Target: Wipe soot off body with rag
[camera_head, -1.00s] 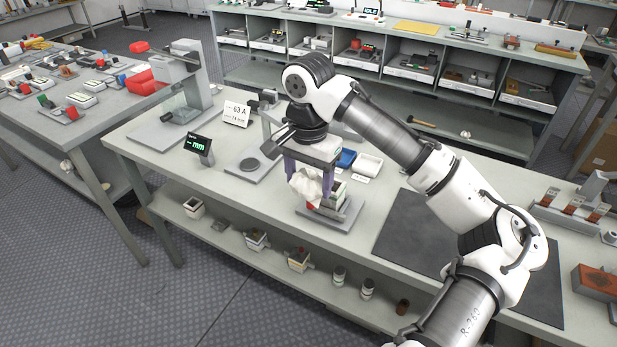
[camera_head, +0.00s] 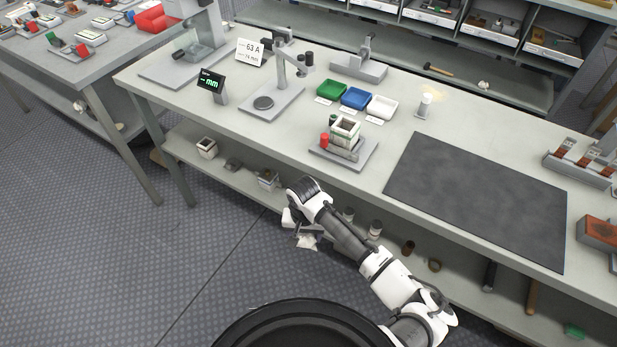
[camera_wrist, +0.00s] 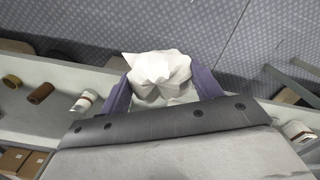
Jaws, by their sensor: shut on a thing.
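The white crumpled rag (camera_wrist: 158,72) is pinched between the two purple fingers of my gripper (camera_wrist: 160,92). In the head view my gripper (camera_head: 304,234) hangs low in front of the bench, near the lower shelf, and the rag (camera_head: 307,242) shows below it. A pale box-shaped body (camera_head: 345,129) with a dark open top sits upright on a grey fixture (camera_head: 362,153) on the bench, beside a red part (camera_head: 324,140). My gripper is well below and apart from this body. Soot on it is too small to make out.
Green (camera_head: 332,89), blue (camera_head: 354,97) and white (camera_head: 382,106) trays stand behind the fixture. A dark mat (camera_head: 480,200) lies to its right. The lower shelf (camera_head: 240,172) holds more bodies and small cylinders close to my arm. The floor at left is clear.

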